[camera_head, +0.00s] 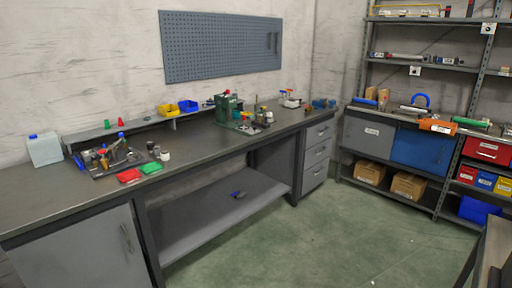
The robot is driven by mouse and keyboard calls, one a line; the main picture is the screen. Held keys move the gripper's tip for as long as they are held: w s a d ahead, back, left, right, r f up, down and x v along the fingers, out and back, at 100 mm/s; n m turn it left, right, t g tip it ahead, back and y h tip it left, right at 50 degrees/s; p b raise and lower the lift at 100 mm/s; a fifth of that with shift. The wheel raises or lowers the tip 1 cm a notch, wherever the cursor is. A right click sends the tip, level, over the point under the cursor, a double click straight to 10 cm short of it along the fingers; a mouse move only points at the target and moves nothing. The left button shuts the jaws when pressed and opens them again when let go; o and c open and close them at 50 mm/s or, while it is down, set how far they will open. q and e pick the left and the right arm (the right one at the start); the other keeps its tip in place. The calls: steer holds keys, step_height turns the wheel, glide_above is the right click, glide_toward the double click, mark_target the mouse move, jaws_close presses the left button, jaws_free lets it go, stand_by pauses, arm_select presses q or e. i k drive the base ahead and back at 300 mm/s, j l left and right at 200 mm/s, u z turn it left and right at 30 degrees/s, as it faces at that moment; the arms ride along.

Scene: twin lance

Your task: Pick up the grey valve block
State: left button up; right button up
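I cannot pick out the grey valve block with certainty at this size. A cluster of small metal parts (112,156) sits on a dark tray at the left of the workbench (205,147), and small grey and dark pieces (154,150) stand just right of it. More small metal parts (262,116) lie beside a green machine (228,107) farther along the bench. Neither of my grippers is in view.
A red bin (129,176) and a green bin (151,168) lie near the bench's front edge. A pale box (44,149) stands at the back left. Shelving (433,68) with boxes stands at the right. The green floor (330,235) is clear.

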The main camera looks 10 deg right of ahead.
mark_target(427, 59)
steer(key=i+j, duration=0.15)
steer(key=i, duration=0.3)
steer(key=i+j, duration=0.1)
steer(key=i, duration=0.35)
steer(key=k+j+u, duration=0.05)
